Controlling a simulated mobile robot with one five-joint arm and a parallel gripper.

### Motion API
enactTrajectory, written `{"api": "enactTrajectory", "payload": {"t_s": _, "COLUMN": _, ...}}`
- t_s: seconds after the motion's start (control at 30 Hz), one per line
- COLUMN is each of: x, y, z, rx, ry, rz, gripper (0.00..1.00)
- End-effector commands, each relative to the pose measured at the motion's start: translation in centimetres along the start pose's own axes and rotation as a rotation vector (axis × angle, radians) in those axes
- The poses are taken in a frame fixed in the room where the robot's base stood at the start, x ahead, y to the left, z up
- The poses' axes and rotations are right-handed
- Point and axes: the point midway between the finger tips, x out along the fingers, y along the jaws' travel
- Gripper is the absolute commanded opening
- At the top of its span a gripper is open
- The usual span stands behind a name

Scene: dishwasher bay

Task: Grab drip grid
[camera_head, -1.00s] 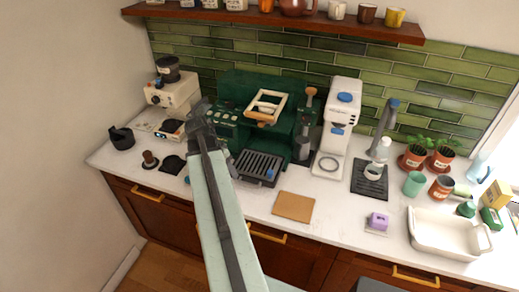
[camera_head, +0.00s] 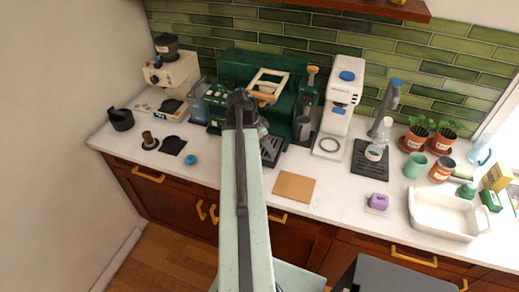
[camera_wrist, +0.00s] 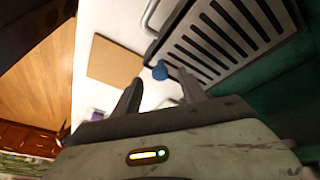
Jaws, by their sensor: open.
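In the head view, my arm hides most of the drip grid (camera_head: 271,150), at the front of the green coffee machine (camera_head: 262,68). My gripper (camera_wrist: 160,92) is open and empty. In the wrist view the blue knob appears between and just beyond its fingertips; I cannot tell whether they touch it.
A tan square mat (camera_head: 294,187) lies on the white counter right of my arm. A white machine (camera_head: 338,110) and a dark ribbed mat (camera_head: 371,157) stand farther right. A tamper (camera_head: 149,140) and a round blue item (camera_head: 190,159) are at left.

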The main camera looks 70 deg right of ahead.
Motion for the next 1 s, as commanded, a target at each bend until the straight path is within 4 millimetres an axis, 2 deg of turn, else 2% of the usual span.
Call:
{"api": "enactTrajectory", "payload": {"t_s": 0.03, "x": 1.8, "y": -0.3, "z": 0.4, "rx": 0.001, "ry": 0.000, "rz": 0.000, "gripper": 0.50}}
{"api": "enactTrajectory", "payload": {"t_s": 0.1, "x": 2.8, "y": -0.2, "z": 0.3, "rx": 0.001, "ry": 0.000, "rz": 0.001, "gripper": 0.50}}
{"api": "enactTrajectory", "payload": {"t_s": 0.37, "x": 2.7, "y": -0.1, "z": 0.0, "rx": 0.001, "ry": 0.000, "rz": 0.000, "gripper": 0.50}}
{"api": "enactTrajectory", "payload": {"t_s": 0.53, "x": 2.7, "y": -0.1, "z": 0.0, "rx": 0.001, "ry": 0.000, "rz": 0.000, "gripper": 0.02}}
{"api": "enactTrajectory", "payload": {"t_s": 0.57, "x": 2.7, "y": -0.1, "z": 0.0, "rx": 0.001, "ry": 0.000, "rz": 0.000, "gripper": 0.00}}
{"api": "enactTrajectory", "payload": {"t_s": 0.87, "x": 2.5, "y": 0.0, "z": -0.1, "rx": 0.001, "ry": 0.000, "rz": 0.000, "gripper": 0.00}}
{"api": "enactTrajectory", "payload": {"t_s": 1.0, "x": 1.4, "y": 0.2, "z": -0.6, "rx": 0.001, "ry": 0.000, "rz": 0.000, "gripper": 0.00}}
